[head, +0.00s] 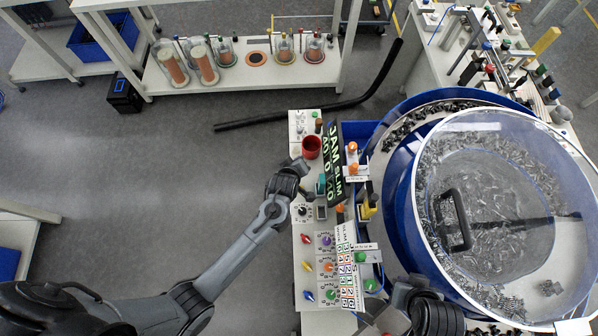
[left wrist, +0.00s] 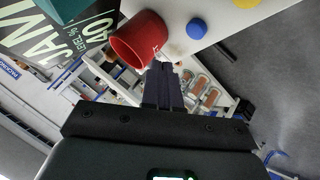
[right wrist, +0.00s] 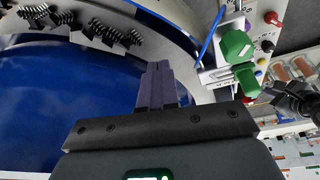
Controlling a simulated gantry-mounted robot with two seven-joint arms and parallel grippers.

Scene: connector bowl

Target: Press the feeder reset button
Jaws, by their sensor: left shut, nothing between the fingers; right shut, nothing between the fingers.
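No control with a readable "feeder reset" label shows, so I cannot tell which one is the button. A white control panel (head: 300,125) carries several knobs and small coloured controls. A red cup-shaped part (head: 311,147) is near its far end and is large in the left wrist view (left wrist: 140,40). My left gripper (head: 302,166) is shut and empty, close to this red part; in the left wrist view its fingertips (left wrist: 163,68) appear just beside the rim. My right gripper (head: 408,288) is shut and empty by the bowl's near-left edge; its fingertips (right wrist: 158,68) point over blue surface.
A large bowl feeder with a clear lid (head: 490,150) and black handle fills the right. A JAM display (head: 333,160) stands beside the red part. Green knobs (right wrist: 235,46) are right of my right fingers. A shelf with spools (head: 245,75) is behind; open floor lies left.

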